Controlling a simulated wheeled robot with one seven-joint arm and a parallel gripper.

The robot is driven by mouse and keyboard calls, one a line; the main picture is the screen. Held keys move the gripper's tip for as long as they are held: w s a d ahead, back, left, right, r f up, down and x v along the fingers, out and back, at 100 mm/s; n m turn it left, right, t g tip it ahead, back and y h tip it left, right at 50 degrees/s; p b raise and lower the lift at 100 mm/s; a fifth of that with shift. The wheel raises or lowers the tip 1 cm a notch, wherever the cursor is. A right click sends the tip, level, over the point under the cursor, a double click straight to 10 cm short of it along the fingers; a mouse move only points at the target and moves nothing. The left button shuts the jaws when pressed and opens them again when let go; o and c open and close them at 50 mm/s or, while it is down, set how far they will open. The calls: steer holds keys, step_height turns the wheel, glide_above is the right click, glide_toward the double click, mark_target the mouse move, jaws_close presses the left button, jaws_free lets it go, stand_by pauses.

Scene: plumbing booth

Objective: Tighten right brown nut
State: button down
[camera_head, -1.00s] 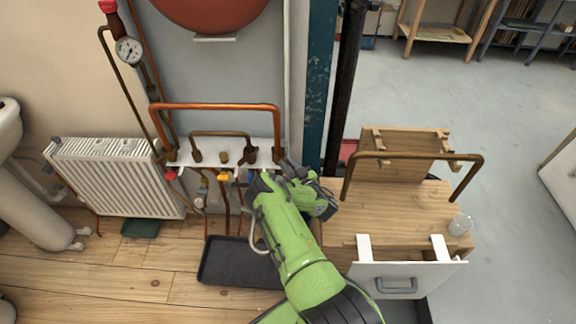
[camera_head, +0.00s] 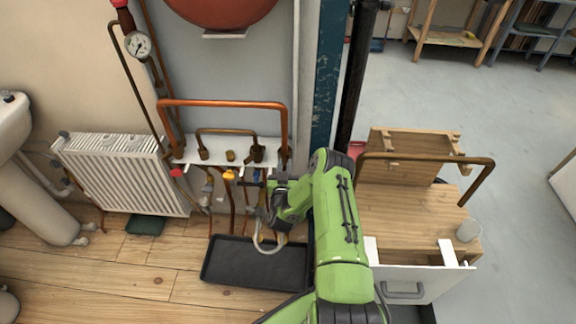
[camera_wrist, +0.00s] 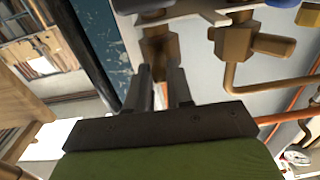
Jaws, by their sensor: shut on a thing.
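The right brown nut (camera_wrist: 158,44) shows in the wrist view at the top centre, at the fitting closest to the teal post. My gripper (camera_wrist: 160,78) is shut on it, one dark finger on each side; the fingers partly cover its lower end. In the head view, my gripper (camera_head: 274,186) is at the right end of the white manifold shelf (camera_head: 222,150), below the orange copper pipe loop (camera_head: 222,103). The fingertips and their contact with the nut are hard to see there. Another brass fitting (camera_wrist: 238,44) stands beside the nut in the wrist view.
A teal post (camera_head: 326,85) and a black pipe (camera_head: 352,90) stand just right of the manifold. A wooden bench (camera_head: 400,220) with a brown pipe lies further right. A radiator (camera_head: 120,172) is at left, and a black tray (camera_head: 255,262) lies on the floor below.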

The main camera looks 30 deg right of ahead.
mark_target(273, 164)
steer(key=m+g+h+p, duration=0.1)
steer(key=a+m+g+h, duration=0.1)
steer(key=w+m+g+h+p, duration=0.1)
steer(key=shift+w+a+g+h+p, duration=0.1)
steer(key=shift+a+g+h+p, duration=0.15)
steer(key=shift+g+h+p, duration=0.15)
steer(key=m+g+h, duration=0.1)
steer(key=w+m+g+h, duration=0.1)
steer(key=m+g, duration=0.1)
steer(key=shift+w+a+f+b, duration=0.2)
steer(key=shift+a+b, duration=0.15)
steer(key=shift+a, duration=0.05)
steer(key=shift+w+a+m+g+h+b, duration=0.1)
steer(key=shift+w+m+g+h+b, duration=0.15)
steer(key=shift+g, duration=0.3)
steer(key=shift+w+a+m+g+h+b, duration=0.15)
steer(key=shift+m+g, duration=0.2)
steer(key=shift+g, duration=0.2)
steer(key=shift+d+r, duration=0.1)
steer(key=c, duration=1.1)
jaws_free()
